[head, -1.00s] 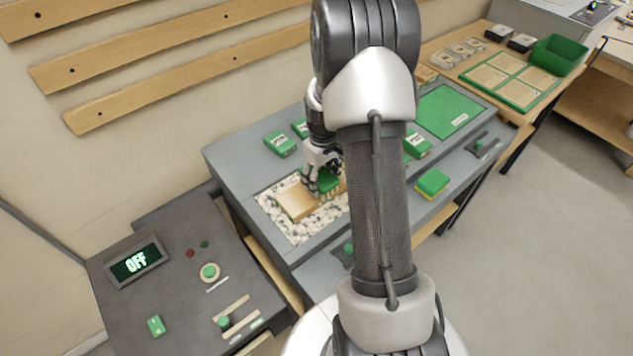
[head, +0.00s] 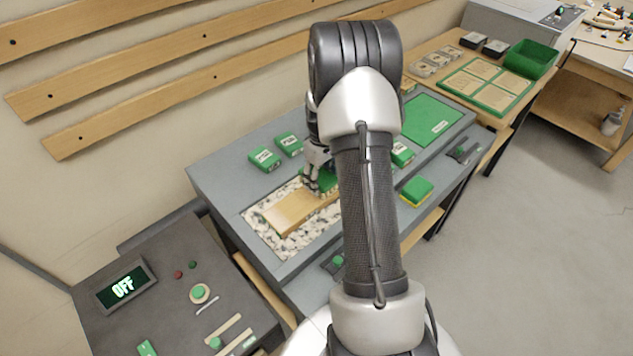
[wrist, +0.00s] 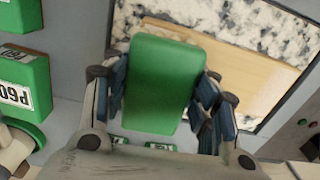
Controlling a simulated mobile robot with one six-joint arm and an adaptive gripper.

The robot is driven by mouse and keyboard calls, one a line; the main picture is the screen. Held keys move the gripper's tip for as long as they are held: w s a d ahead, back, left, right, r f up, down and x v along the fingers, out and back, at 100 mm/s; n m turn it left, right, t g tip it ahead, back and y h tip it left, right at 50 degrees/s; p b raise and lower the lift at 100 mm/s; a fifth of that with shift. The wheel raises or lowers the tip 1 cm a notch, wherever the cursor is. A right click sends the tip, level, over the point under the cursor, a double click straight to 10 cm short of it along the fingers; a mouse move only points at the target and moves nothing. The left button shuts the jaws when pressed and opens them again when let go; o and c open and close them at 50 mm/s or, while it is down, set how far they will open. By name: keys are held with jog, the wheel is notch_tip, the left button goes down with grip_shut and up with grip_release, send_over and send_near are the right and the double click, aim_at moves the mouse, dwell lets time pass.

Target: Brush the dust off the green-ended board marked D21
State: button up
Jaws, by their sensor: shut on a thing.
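A pale wooden board (head: 298,210) lies on a black-and-white speckled panel (head: 265,232) in the grey bench; the arm hides its right end in the head view. My gripper (head: 318,183) is shut on a green-backed brush (wrist: 160,85), which is at the board's right part in the head view. Whether the bristles touch the wood is hidden. I cannot make out dust on the board's visible face.
Green labelled blocks (head: 265,158) stand behind the board; one (wrist: 25,80) reads P60. A green-and-yellow block (head: 416,191) sits right of my arm. A console (head: 125,287) showing OFF stands at left. A green mat (head: 432,120) lies at the bench's far end.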

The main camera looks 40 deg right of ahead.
aim_at(278, 218)
jog(key=shift+d, duration=0.35)
jog(key=shift+s+a+f, duration=0.1)
jog(key=shift+a+f, duration=0.05)
jog(key=shift+a, duration=1.95)
jog(key=shift+a+r, duration=0.15)
jog(key=shift+a, duration=1.4)
jog(key=shift+a+r, duration=0.1)
jog(key=shift+a, duration=1.4)
jog(key=shift+s+a+f, duration=0.1)
jog(key=shift+a+f, duration=0.05)
jog(key=shift+a, duration=1.5)
jog(key=shift+s+a+f, duration=0.1)
jog(key=shift+a, duration=1.55)
jog(key=shift+w+d+r+p, duration=0.1)
jog(key=shift+d+r+p, duration=0.1)
jog(key=shift+d, duration=1.5)
jog(key=shift+w+d+r+p, duration=0.1)
jog(key=shift+d+p, duration=0.05)
jog(key=shift+d, duration=1.55)
jog(key=shift+d+f, duration=0.15)
jog(key=shift+d, duration=1.55)
jog(key=shift+d+f, duration=0.15)
jog(key=shift+d, duration=1.5)
jog(key=shift+w+d, duration=0.1)
jog(key=shift+d, duration=1.55)
jog(key=shift+r, duration=0.2)
